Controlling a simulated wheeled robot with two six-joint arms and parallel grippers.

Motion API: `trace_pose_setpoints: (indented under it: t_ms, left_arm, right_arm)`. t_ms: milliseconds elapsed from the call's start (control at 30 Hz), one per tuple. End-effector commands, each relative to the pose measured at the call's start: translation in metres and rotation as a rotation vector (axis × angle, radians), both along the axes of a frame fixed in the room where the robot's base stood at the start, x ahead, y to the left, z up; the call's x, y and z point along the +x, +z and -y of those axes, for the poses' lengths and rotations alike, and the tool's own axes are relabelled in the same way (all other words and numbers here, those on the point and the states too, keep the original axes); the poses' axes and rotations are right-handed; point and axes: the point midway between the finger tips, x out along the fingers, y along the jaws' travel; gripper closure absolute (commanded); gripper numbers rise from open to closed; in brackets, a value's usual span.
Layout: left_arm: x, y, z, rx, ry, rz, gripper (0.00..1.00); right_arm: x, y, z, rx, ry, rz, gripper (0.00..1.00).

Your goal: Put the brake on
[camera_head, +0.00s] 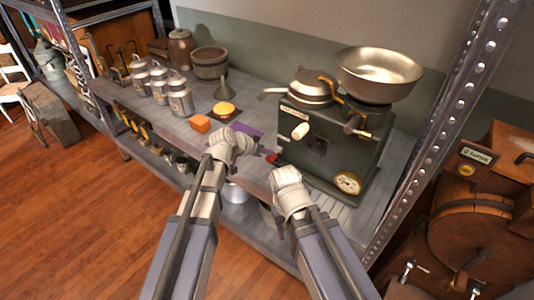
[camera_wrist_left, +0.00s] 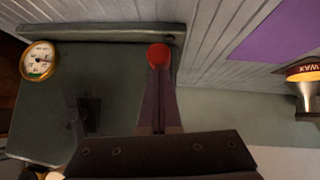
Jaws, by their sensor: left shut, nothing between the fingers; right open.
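A dark green machine (camera_head: 335,150) stands on the grey shelf, with a pressure-style dial (camera_head: 347,183) low on its front, also in the left wrist view (camera_wrist_left: 39,61). A red knob (camera_head: 271,158) shows by its lower left edge. In the left wrist view the red knob (camera_wrist_left: 157,55) sits right at the tips of my left gripper (camera_wrist_left: 155,85); whether they touch I cannot tell. The left gripper (camera_head: 262,152) is shut with nothing between its fingers. My right gripper (camera_head: 286,174) is open in front of the machine, its fingers mostly hidden by its wrist.
A brass pan (camera_head: 380,72) and a lidded pot (camera_head: 310,88) top the machine. A perforated steel post (camera_head: 440,130) rises at right.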

Motion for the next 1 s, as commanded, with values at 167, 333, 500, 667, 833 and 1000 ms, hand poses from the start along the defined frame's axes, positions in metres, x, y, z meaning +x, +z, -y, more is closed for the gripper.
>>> trace_pose_setpoints:
  t_ms: [167, 333, 500, 667, 833, 1000]
  left_arm:
    - [-0.006, -0.018, -0.003, -0.059, 0.002, 0.079, 1.0]
    - [-0.009, -0.029, -0.006, -0.13, 0.003, 0.178, 1.0]
    - [-0.009, -0.03, -0.007, -0.151, 0.004, 0.21, 1.0]
    - [-0.009, -0.036, -0.007, -0.151, 0.003, 0.208, 1.0]
    - [-0.01, -0.04, -0.007, -0.15, 0.002, 0.207, 1.0]
    - [-0.01, -0.041, -0.007, -0.149, 0.002, 0.207, 1.0]
  right_arm:
    - [0.0, -0.034, 0.0, 0.0, 0.0, 0.0, 0.5]
    - [0.0, -0.067, 0.0, 0.0, 0.0, 0.0, 0.5]
    - [0.0, -0.076, 0.0, 0.0, 0.0, 0.0, 0.5]
    - [0.0, -0.081, 0.0, 0.0, 0.0, 0.0, 0.5]
    - [0.0, -0.085, 0.0, 0.0, 0.0, 0.0, 0.5]
    - [0.0, -0.087, 0.0, 0.0, 0.0, 0.0, 0.5]
